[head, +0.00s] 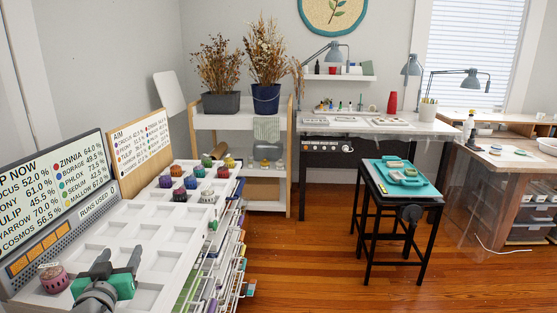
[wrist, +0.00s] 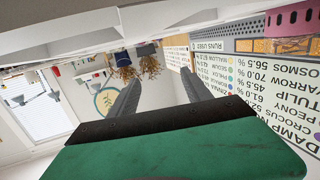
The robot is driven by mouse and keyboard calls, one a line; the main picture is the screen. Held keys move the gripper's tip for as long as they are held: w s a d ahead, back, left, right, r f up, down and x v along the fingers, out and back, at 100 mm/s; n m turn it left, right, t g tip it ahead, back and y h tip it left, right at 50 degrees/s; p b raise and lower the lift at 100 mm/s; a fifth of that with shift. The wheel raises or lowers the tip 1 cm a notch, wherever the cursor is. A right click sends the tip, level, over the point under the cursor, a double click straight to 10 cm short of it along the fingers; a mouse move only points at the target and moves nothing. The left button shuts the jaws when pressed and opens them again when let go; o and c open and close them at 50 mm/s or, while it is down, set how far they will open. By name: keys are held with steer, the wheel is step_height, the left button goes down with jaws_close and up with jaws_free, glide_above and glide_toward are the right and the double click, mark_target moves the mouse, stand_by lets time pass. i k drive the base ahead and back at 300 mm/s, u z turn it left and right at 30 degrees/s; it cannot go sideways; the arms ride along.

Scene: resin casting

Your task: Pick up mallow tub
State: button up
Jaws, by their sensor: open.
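Several coloured tubs with ribbed sides stand in the compartments at the far end of the white tray rack. A yellow tub (head: 229,161) is at its back right. The mallow line on the dark sign (head: 60,200) seems to have a yellow dot, but I cannot read a name on any tub. A pink tub (head: 54,279) stands apart at the near left. My gripper (head: 118,262) is open and empty, over the rack's near end and right of the pink tub. In the wrist view, its fingers (wrist: 157,97) are apart with nothing between them.
The white rack (head: 110,232) has several empty compartments between my gripper and the far tubs. Two signs line its left side, including a wood-framed one (head: 140,155). Drawers stick out on its right. A black stool (head: 400,195) with a teal tray stands on open floor.

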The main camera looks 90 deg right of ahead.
mark_target(228, 158)
steer(key=z, duration=2.75)
